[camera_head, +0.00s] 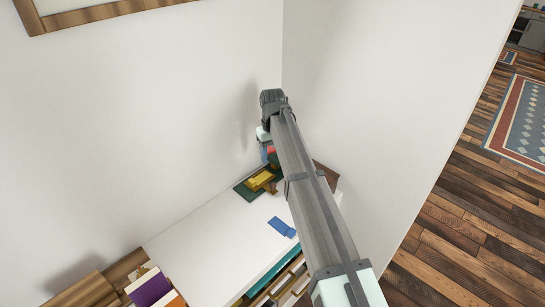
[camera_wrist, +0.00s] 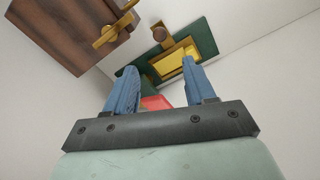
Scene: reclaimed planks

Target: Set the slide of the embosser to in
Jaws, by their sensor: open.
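In the head view, the embosser (camera_head: 247,190) lies on the white surface near the wall, partly hidden by my arm. My gripper (camera_wrist: 160,68) is open, its two blue fingers apart and pointing towards the embosser. The right fingertip overlaps the yellow part in the picture; I cannot tell whether they touch. A red patch (camera_wrist: 155,103) shows between the fingers.
A brown wooden block (camera_wrist: 75,32) with a brass handle (camera_wrist: 114,30) stands left of the embosser in the wrist view. A flat blue item (camera_head: 281,227) lies on the white tabletop (camera_head: 215,238). Books (camera_head: 150,287) stand at the lower left. Walls close in behind and right.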

